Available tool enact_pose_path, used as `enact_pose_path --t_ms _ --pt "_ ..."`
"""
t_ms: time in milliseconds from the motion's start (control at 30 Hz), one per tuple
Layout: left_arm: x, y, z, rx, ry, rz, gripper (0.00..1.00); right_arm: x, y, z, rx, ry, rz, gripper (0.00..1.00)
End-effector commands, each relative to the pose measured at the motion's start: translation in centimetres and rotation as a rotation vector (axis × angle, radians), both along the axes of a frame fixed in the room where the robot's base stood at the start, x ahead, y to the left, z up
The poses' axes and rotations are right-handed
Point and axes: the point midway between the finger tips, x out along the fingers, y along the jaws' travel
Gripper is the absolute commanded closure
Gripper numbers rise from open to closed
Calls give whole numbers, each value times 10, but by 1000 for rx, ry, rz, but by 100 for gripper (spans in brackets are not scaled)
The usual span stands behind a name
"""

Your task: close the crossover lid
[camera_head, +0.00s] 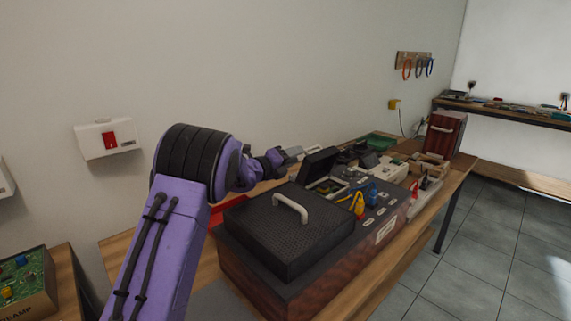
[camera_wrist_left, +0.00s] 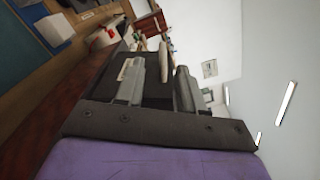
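A long wooden speaker cabinet (camera_head: 385,233) lies on the workbench. Near its middle is an open compartment (camera_head: 328,187) with a small black lid (camera_head: 318,163) standing raised and tilted at its far left side. My left gripper (camera_head: 298,152) reaches in from the left, just behind the raised lid. In the left wrist view my left gripper (camera_wrist_left: 158,68) has its two grey fingers apart, with a dark surface beyond and between them. I cannot tell whether a finger touches the lid. My right gripper is not in view.
A black grille cover (camera_head: 290,236) with a pale handle (camera_head: 291,207) covers the cabinet's near end. Yellow and blue parts (camera_head: 358,200) sit beside the compartment. A green tray (camera_head: 378,141) and a reddish box (camera_head: 445,133) stand farther back. The wall is close behind the bench.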

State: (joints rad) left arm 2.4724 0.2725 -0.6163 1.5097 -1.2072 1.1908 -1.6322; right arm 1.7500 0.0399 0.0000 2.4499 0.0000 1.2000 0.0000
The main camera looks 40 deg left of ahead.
Motion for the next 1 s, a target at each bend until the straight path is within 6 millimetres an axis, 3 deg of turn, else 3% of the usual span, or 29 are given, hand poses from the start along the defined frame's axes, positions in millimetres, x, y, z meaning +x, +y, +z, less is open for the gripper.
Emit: enact_pose_path --t_ms 200,533,567,600,667,833,1000 --pt "-41 4 -3 1 1 1 62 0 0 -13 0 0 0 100" --pt "-51 6 -1 1 2 0 62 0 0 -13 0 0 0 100" --pt "-51 6 -1 1 2 0 69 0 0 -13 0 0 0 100" --pt "-51 6 1 1 2 0 82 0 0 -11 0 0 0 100" --pt "-50 5 11 1 1 0 100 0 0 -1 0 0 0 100" --pt "-49 5 62 1 1 -2 100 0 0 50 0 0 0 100" --pt "-48 3 99 1 2 -3 100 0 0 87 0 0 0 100"
